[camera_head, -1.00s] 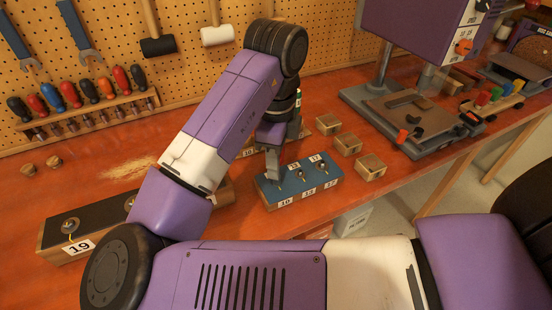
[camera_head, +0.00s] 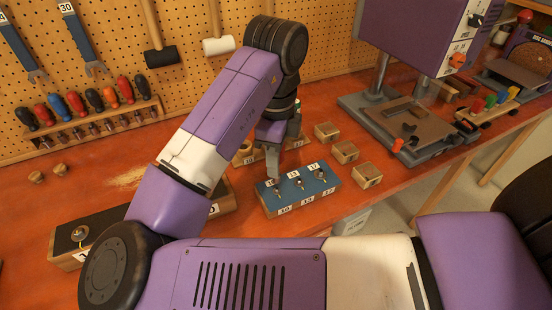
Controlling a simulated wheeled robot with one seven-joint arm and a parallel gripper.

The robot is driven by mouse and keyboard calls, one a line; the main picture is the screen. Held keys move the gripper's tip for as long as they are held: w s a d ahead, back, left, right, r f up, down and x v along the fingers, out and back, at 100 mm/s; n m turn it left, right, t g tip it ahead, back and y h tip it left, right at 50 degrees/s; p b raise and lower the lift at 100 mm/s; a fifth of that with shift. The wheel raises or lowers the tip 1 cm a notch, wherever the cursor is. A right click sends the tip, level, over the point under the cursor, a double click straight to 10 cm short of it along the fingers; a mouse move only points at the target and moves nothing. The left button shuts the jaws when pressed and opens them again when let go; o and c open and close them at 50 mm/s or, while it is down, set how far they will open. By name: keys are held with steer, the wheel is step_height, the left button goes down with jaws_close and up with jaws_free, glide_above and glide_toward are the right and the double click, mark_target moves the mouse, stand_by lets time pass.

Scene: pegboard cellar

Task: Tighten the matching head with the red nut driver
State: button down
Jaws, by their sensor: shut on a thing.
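My gripper (camera_head: 273,168) points down at the left end of a blue-topped block (camera_head: 325,188) on the bench. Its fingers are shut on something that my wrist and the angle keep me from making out. The block carries several metal heads in a row, with labels that read 10, 13 and 17. The gripper tip is just behind the left head, by the 10 label; whether it touches cannot be told. I see no red nut driver for certain. A labelled wooden holder (camera_head: 243,159) stands behind, partly hidden by my arm.
Small wooden boxes (camera_head: 344,152) stand right of the gripper. A purple drill press (camera_head: 410,130) is farther right. A rack (camera_head: 95,122) of coloured-handled tools is at the back left. A dark-topped block (camera_head: 72,238) lies at the front left.

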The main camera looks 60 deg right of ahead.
steer(key=shift+r+p, duration=1.25)
steer(key=shift+r, duration=0.35)
steer(key=c, duration=1.7)
jaws_free()
steer(key=shift+c, duration=0.2)
jaws_close()
